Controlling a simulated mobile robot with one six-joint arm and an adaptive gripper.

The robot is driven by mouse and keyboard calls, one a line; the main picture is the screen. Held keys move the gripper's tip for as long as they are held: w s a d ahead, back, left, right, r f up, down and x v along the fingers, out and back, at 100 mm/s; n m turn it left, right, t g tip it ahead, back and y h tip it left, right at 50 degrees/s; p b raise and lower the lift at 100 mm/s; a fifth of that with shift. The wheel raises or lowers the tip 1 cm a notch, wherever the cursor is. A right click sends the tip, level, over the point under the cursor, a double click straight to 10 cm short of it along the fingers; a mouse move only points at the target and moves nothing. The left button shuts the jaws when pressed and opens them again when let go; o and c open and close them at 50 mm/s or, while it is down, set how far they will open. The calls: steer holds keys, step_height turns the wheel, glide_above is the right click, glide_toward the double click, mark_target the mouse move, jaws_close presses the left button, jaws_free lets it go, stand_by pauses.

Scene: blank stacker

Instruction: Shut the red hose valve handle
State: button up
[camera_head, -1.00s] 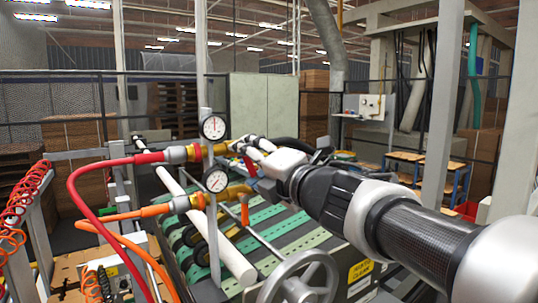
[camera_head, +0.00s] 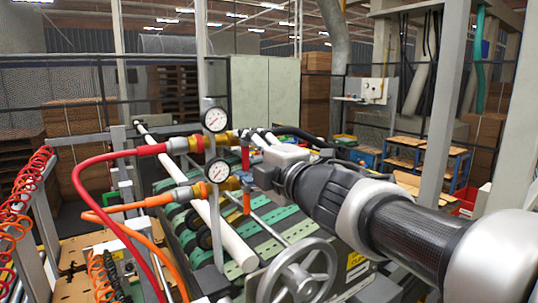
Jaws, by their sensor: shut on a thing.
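The red valve handle (camera_head: 245,158) hangs straight down below the brass fitting (camera_head: 222,141) of the red hose (camera_head: 95,163), across the line of that fitting. My gripper (camera_head: 256,148) comes in from the right and is shut on the red handle; the exact finger contact is small and partly hidden. The orange hose (camera_head: 120,207) runs to a second brass fitting (camera_head: 222,186) below. Its orange handle (camera_head: 246,203) also points down, just under my gripper.
Two round gauges, an upper one (camera_head: 215,119) and a lower one (camera_head: 218,171), stand close left of my gripper. A grey handwheel (camera_head: 297,272) is in front below. A white roller (camera_head: 232,243) and green slatted bed (camera_head: 285,222) lie beneath.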

steer(key=o, duration=1.1)
steer(key=shift+c, duration=0.2)
steer(key=v, duration=1.2)
